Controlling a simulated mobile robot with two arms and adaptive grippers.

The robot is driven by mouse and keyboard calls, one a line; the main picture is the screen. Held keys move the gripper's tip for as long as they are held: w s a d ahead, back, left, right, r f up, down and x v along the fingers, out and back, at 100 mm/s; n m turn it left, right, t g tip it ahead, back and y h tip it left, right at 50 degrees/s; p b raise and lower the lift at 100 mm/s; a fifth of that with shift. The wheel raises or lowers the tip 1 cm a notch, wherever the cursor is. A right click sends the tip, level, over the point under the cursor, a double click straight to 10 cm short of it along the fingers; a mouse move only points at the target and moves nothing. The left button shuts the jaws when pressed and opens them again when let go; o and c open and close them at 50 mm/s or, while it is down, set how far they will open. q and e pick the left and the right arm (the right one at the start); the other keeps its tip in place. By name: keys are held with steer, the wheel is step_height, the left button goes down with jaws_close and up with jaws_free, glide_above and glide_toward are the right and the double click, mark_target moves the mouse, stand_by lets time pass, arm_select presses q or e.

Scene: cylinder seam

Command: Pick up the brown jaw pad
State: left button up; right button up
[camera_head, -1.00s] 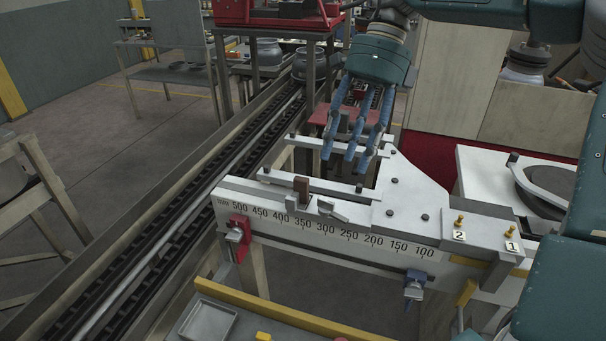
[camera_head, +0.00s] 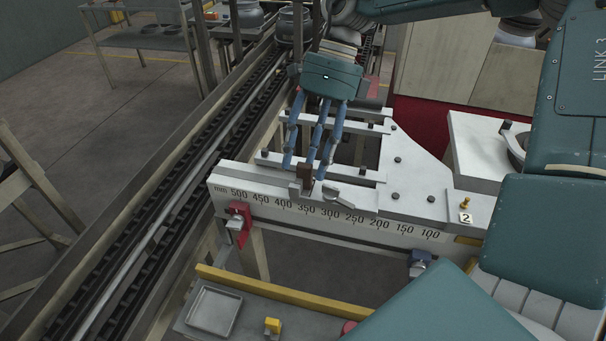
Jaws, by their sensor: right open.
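The brown jaw pad (camera_head: 304,174) is a small upright block on the top edge of the white measuring bar (camera_head: 270,203), near the 350–400 marks. My right gripper (camera_head: 304,172) reaches down from above with its blue fingers spread. Its fingertips are at about the pad's height in the picture, to the left and right of it, and partly cover its surroundings. I cannot tell whether any finger touches the pad. My left gripper is not in view.
A grey metal block (camera_head: 343,195) sits just right of the pad on the bar. A grey tray (camera_head: 213,311) and a yellow block (camera_head: 272,326) lie below. A conveyor (camera_head: 160,210) runs at the left.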

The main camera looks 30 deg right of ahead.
mark_target(304, 179)
steer(key=shift+x, duration=0.95)
steer(key=shift+s+a+f, duration=0.1)
steer(key=shift+a+f, duration=0.05)
steer(key=shift+a, duration=0.05)
steer(key=c, duration=0.3)
jaws_close()
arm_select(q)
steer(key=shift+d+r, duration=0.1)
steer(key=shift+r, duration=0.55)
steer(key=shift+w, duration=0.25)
